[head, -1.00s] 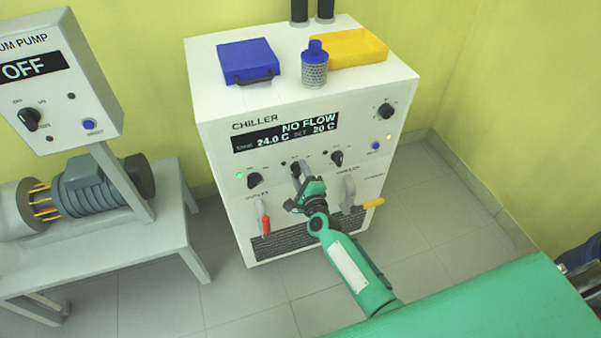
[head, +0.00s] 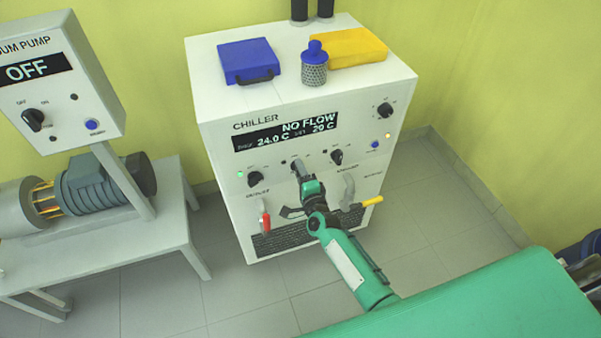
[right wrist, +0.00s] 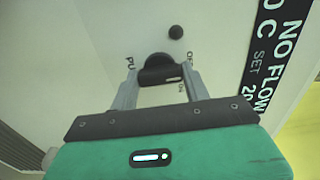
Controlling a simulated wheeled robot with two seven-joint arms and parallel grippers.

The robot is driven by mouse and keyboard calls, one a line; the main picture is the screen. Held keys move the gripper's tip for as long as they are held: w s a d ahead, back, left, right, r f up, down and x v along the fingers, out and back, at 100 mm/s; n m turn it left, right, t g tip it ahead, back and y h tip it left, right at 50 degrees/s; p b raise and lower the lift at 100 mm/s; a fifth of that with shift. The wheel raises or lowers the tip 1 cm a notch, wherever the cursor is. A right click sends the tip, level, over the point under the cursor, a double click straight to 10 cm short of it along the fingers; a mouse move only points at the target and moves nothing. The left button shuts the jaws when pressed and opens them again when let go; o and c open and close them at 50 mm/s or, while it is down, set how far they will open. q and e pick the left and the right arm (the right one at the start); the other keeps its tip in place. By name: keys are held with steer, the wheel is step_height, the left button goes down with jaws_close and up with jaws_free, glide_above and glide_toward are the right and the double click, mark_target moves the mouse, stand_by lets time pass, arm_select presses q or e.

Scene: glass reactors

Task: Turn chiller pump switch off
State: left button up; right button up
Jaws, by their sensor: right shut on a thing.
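The chiller (head: 225,170) is a white cabinet with a display (head: 285,133) reading "NO FLOW", 24.0 C and set 20 C. The pump switch is a black rotary knob (right wrist: 158,72) in the right wrist view, beside partly visible "PU", "OFF" and "ON" lettering. Its pale mark is at the knob's right end, close to "ON". My right gripper (right wrist: 155,78) is shut on this knob, one finger on each side. In the head view my right gripper (head: 300,170) is at the middle of the front panel and mostly hides the knob. My left gripper is not in view.
Other black knobs sit left (head: 255,179) and right (head: 337,157) of the gripper. Below are a red-handled valve (head: 265,222) and a yellow-handled valve (head: 372,201), close to my right arm. A vacuum pump panel (head: 60,90) reading OFF stands left.

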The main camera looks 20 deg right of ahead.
steer(key=o, duration=1)
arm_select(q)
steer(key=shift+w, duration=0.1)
arm_select(e)
steer(key=shift+s, duration=0.15)
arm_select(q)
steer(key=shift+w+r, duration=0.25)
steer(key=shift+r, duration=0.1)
arm_select(e)
steer(key=s, duration=1.3)
steer(key=shift+s+d, duration=0.2)
steer(key=shift+s, duration=0.1)
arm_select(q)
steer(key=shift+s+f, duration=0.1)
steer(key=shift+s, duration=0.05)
